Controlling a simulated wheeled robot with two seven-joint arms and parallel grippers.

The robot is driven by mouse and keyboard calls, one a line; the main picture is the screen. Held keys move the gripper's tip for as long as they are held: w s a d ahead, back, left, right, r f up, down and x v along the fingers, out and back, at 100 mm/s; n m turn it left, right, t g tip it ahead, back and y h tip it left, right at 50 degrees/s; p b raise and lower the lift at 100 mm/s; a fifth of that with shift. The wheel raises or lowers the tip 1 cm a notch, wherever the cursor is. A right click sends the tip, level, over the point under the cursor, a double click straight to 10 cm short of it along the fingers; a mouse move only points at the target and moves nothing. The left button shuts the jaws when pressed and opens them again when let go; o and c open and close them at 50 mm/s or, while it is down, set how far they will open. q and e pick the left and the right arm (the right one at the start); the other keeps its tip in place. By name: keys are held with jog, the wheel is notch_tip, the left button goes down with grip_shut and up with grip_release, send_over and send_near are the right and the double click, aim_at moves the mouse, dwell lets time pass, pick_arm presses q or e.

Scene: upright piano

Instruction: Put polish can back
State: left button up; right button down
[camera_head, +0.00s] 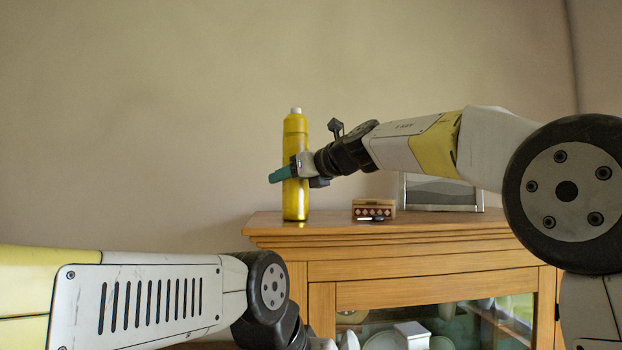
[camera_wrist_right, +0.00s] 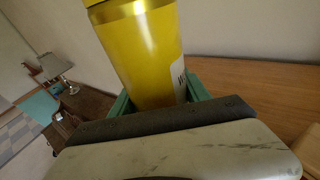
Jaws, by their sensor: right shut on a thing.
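The polish can is a tall yellow bottle with a white cap (camera_head: 295,135). It is upright at the left end of the wooden cabinet top (camera_head: 340,223) in the head view. My right gripper (camera_head: 292,175) reaches in from the right and is shut around the can's lower half. The can also fills the middle of the right wrist view (camera_wrist_right: 145,55), between the green fingers. Its base appears at the cabinet top; I cannot tell whether it touches. My left arm lies low at the left, and its gripper fingers are not clearly shown.
A small patterned box (camera_head: 373,209) and a framed picture (camera_head: 442,193) stand on the cabinet top right of the can. Glass doors below show white dishes (camera_head: 412,335). The right wrist view shows a lamp (camera_wrist_right: 55,65) on a brown piece of furniture (camera_wrist_right: 95,108).

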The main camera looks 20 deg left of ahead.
jog(key=c, duration=0.5)
grip_release()
jog(key=shift+f, duration=0.1)
jog(key=v, duration=1.2)
